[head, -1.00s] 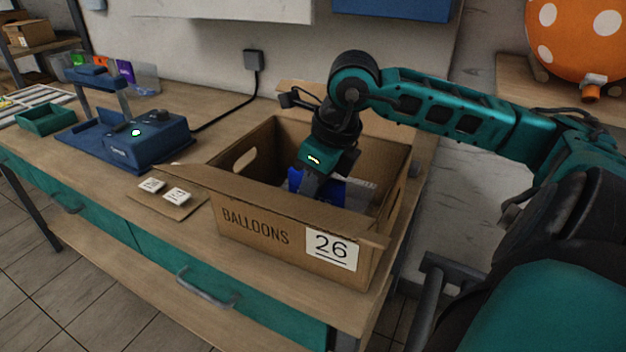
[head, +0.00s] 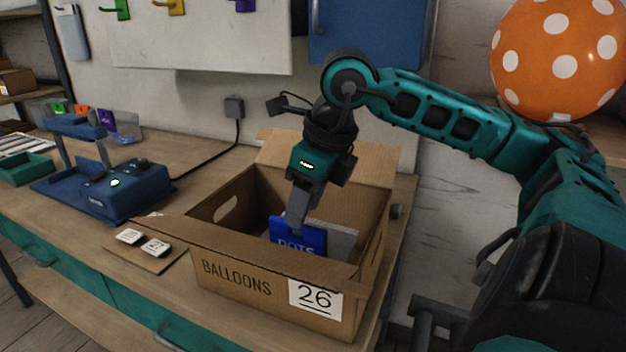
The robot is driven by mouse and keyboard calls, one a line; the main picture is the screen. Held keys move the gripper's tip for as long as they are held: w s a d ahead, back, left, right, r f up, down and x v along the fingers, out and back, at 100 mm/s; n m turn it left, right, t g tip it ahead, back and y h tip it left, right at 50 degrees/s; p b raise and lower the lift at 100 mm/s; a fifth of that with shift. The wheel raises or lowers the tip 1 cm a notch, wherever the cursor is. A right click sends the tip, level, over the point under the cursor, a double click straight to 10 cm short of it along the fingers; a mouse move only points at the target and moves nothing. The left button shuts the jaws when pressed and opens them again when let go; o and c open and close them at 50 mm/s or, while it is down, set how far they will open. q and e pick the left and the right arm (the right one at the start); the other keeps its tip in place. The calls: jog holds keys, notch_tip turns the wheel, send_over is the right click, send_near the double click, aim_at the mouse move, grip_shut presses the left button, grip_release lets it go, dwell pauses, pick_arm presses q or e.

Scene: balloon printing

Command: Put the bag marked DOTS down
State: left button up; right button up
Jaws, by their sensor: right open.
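The blue bag marked DOTS (head: 306,240) stands inside the cardboard box marked BALLOONS 26 (head: 236,280). Its lower part is hidden by the front wall of the box. My right gripper (head: 297,222) is over the box with its fingers pointing down at the top edge of the bag. It is open; the fingers overlap the bag in the picture, and I cannot tell whether they touch it. A greyish packet (head: 343,240) sits beside the bag in the box. My left gripper is not in view.
A blue machine (head: 115,190) with a green light stands left of the box. An orange dotted balloon (head: 560,60) is at upper right. The box flaps are open.

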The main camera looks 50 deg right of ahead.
jog(key=v, duration=0.5)
jog(key=shift+r, duration=0.1)
dwell(0.5)
